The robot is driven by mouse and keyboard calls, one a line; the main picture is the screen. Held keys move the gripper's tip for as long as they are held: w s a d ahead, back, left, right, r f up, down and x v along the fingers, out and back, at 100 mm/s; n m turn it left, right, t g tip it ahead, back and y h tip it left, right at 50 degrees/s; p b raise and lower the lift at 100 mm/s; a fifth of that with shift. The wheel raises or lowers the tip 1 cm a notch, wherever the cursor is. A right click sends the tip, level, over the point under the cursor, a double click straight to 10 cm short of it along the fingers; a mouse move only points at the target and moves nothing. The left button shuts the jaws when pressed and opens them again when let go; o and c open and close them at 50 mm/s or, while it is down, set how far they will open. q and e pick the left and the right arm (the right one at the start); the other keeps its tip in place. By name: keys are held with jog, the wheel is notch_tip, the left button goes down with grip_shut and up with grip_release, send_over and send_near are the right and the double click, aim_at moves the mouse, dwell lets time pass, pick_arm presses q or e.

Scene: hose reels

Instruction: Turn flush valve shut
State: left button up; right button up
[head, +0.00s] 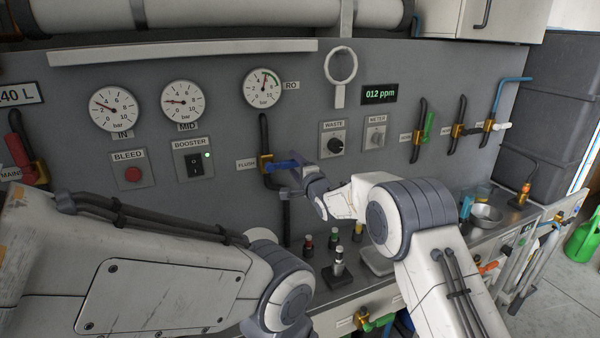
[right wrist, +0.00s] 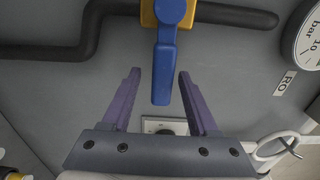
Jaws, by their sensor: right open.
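The flush valve has a brass body (head: 266,165) on a vertical black pipe, beside a label reading FLUSH (head: 246,164). Its blue lever (head: 284,162) points right, across the pipe. The right wrist view shows the blue lever (right wrist: 163,75) and brass body (right wrist: 171,10) close up, with the lever standing square to the pipe (right wrist: 75,50). My right gripper (right wrist: 158,76) is open, its two purple fingers on either side of the lever's free end, with visible gaps. In the head view the right gripper (head: 296,170) partly covers the lever end. My left gripper is out of view.
Gauges (head: 183,101), the booster switch (head: 194,160) and the waste knob (head: 336,145) sit on the grey panel around the valve. Small bottles (head: 333,238) stand on the counter below. More valves (head: 458,130) are at right. My left arm crosses the lower left.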

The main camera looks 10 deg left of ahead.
jog(key=b+v, duration=0.2)
jog(key=v, duration=0.8)
jog(key=shift+s, duration=0.15)
